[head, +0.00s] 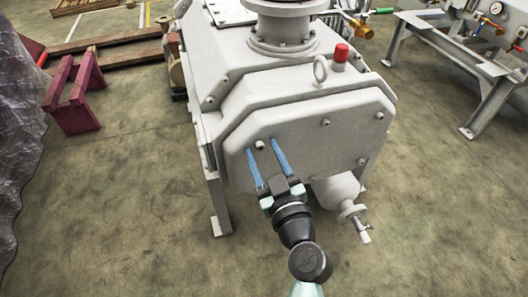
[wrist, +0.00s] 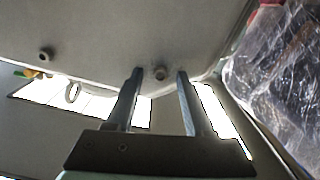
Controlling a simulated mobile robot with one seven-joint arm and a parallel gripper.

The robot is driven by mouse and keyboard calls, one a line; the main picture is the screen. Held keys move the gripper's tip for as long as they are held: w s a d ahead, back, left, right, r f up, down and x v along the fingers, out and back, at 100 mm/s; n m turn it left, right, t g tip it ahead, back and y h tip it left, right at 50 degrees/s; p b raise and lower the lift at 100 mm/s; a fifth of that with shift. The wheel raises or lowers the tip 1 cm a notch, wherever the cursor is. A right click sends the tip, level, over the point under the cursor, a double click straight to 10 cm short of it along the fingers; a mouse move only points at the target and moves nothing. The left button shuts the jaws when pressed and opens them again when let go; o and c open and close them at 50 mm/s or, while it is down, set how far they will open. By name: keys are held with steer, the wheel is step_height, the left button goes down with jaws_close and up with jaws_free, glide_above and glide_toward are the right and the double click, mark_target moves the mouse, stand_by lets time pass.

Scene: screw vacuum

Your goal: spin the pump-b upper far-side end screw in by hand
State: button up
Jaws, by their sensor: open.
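The grey pump (head: 290,150) shows its end plate toward me, with several small screws on it. One end screw (head: 260,145) sits near the plate's upper left part. It also shows in the wrist view as a small round head (wrist: 160,73). My gripper (head: 262,147) is open, its two blue-grey fingers reaching to the plate on either side of this screw. In the wrist view the fingertips (wrist: 159,75) flank the screw head with a gap on each side. I cannot tell how deep the screw sits.
Other screws show farther right on the plate (head: 325,122). A red cap (head: 341,52) and a lifting eye (head: 320,70) stand on top. A valve (head: 355,222) hangs below right. A dark red trestle (head: 75,92) and plastic-wrapped goods (head: 18,130) stand left; the floor between is clear.

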jaws_close()
stand_by(0.3)
steer(key=shift+m, duration=0.3)
steer(key=m+b, duration=0.1)
steer(key=m, duration=0.2)
steer(key=shift+m, duration=0.3)
steer(key=m, duration=0.4)
steer(key=m+p, duration=0.1)
steer(key=m, duration=0.4)
steer(key=shift+f+m+p, duration=0.1)
steer(key=shift+m+p, duration=0.5)
steer(key=shift+m, duration=1.3)
